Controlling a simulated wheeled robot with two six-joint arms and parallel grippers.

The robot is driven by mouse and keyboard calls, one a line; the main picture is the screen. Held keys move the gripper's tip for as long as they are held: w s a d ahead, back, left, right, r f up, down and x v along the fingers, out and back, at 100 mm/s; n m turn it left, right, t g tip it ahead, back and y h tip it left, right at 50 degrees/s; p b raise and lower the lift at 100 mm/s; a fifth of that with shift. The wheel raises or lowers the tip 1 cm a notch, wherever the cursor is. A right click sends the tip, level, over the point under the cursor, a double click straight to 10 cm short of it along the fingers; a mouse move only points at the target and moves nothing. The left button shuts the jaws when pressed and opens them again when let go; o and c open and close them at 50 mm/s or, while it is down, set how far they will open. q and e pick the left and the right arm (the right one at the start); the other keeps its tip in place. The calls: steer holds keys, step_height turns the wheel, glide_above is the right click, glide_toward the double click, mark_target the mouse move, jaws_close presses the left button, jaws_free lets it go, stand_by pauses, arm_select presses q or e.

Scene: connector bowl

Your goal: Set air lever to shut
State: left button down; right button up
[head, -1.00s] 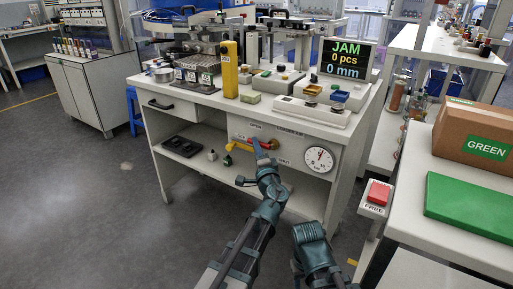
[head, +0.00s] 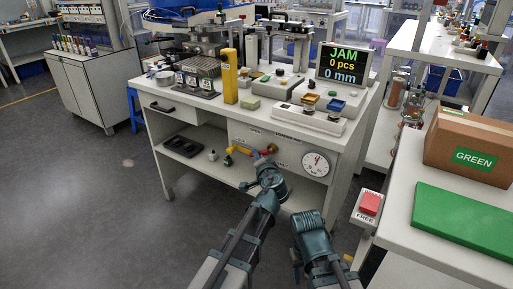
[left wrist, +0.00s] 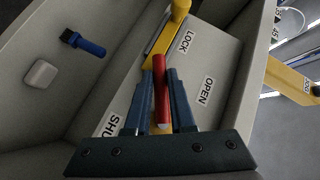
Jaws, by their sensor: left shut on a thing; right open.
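The red air lever (left wrist: 162,92) is between the two blue fingers of my left gripper (left wrist: 160,100) in the left wrist view. The fingers are shut on it. It lies between the OPEN label (left wrist: 206,91) and the partly covered SHUT label (left wrist: 107,126). A LOCK label (left wrist: 185,41) is by the yellow pipe (left wrist: 167,38). In the head view my left gripper (head: 260,157) reaches the front panel under the bench top, and the red lever (head: 270,148) shows just beyond it. Of my right arm only dark links show; its fingers cannot be made out.
A round gauge (head: 315,163) is right of the lever. A screen (head: 345,63) on the bench reads JAM, 0 pcs, 0 mm. A red FREE button (head: 370,203) stands right of my arms, beside a side table with a green board (head: 465,220). A blue-handled tool (left wrist: 83,42) lies on the shelf.

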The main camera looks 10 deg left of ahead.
arm_select(q)
steer(key=shift+s+d+f+n+g+h+p, duration=0.3)
steer(key=shift+d+n+g+h+p, duration=0.3)
steer(key=shift+n+g+h+p, duration=0.55)
steer(key=shift+s+d+f+n+g+h+p, duration=0.3)
steer(key=shift+d+n+g+h+p, duration=0.35)
steer(key=shift+h+p, duration=0.8)
steer(key=shift+s+d+f+n+g+h+p, duration=0.15)
steer(key=shift+d+f+n+g+h+p, duration=0.3)
steer(key=shift+n+g+h+p, duration=0.7)
steer(key=shift+d+t, duration=0.15)
steer(key=shift+t, duration=0.1)
steer(key=c, duration=0.8)
jaws_free()
steer(key=shift+o, duration=0.2)
steer(key=shift+r+p, duration=0.15)
steer(key=shift+p, duration=0.2)
steer(key=p+v, duration=0.9)
steer(key=v, duration=0.4)
steer(key=shift+s+r+p, duration=0.25)
steer(key=shift+s+p, duration=0.05)
